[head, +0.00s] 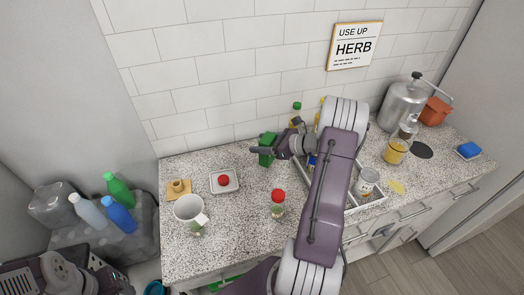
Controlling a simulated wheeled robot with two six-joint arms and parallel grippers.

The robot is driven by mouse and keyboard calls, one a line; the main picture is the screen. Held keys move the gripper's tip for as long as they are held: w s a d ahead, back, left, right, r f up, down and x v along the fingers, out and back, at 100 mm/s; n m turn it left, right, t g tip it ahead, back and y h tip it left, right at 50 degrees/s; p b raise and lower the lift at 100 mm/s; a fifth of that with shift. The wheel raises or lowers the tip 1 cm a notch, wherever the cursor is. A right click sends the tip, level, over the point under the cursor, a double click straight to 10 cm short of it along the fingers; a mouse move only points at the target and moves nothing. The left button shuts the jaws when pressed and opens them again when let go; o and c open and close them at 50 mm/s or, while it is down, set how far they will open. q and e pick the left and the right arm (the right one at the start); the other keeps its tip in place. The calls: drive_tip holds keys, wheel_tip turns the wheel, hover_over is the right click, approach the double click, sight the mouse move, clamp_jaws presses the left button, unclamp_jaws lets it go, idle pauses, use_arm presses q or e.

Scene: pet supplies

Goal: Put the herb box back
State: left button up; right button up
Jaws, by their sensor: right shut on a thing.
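My right arm reaches up from the bottom middle over the speckled counter (240,241). Its gripper (268,147) is shut on a small green box (266,157), which I take to be the herb box, near the back wall. Part of the box is hidden by the fingers, and I cannot tell whether it touches the counter. A wall sign (354,46) reads "USE UP HERB". A pale tray (367,203) with jars and bottles is partly hidden behind my right arm. Part of my left arm shows at the bottom left; its fingertips cannot be made out.
A white mug (189,208), a red item on a small dish (224,181) and a red-capped jar (278,204) stand on the counter. A metal canister (402,101), a yellow jar (395,151) and a blue block (468,149) are at right. Bottles (118,188) stand at left.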

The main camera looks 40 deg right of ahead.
drive_tip(key=shift+d, duration=0.1)
wheel_tip(320, 180, down, 4)
drive_tip(key=shift+r, duration=0.1)
drive_tip(key=shift+f, duration=0.25)
drive_tip(key=o, duration=1.5)
drive_tip(key=shift+o, duration=0.2)
drive_tip(key=shift+r, duration=0.2)
drive_tip(key=v, duration=1.2)
drive_tip(key=shift+b, duration=0.35)
